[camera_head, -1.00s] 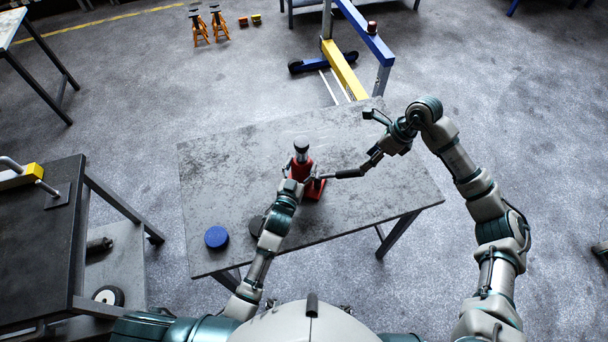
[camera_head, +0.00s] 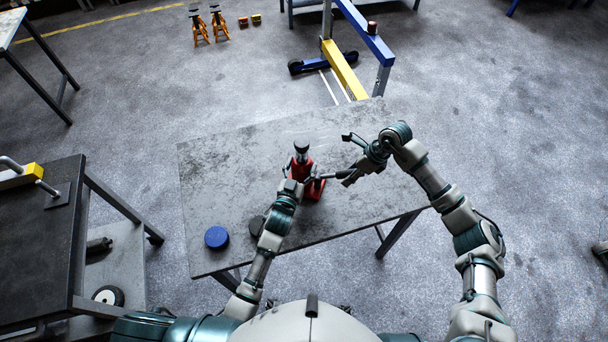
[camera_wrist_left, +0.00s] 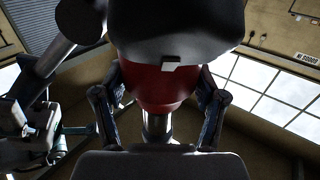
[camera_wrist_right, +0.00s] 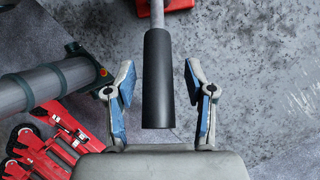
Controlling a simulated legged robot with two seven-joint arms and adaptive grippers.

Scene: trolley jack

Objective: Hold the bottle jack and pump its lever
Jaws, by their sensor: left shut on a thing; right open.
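The red bottle jack (camera_head: 303,170) with a black top stands on the grey table. In the left wrist view its red body (camera_wrist_left: 150,90) shows between the fingers. My left gripper (camera_head: 292,184) is shut on the jack from the near left side. The jack's lever sticks out to the right, and its black grip (camera_wrist_right: 158,80) shows in the right wrist view. My right gripper (camera_wrist_right: 159,68) is open, with one finger on each side of the grip and a visible gap on both sides. In the head view my right gripper (camera_head: 349,158) partly hides the lever's end.
The table (camera_head: 230,160) also bears a blue disc (camera_head: 216,237) and a dark disc (camera_head: 256,225) beside my left arm. Its far left part is clear. A dark-topped trolley (camera_head: 40,240) stands at left. A blue and yellow frame (camera_head: 345,70) stands behind the table.

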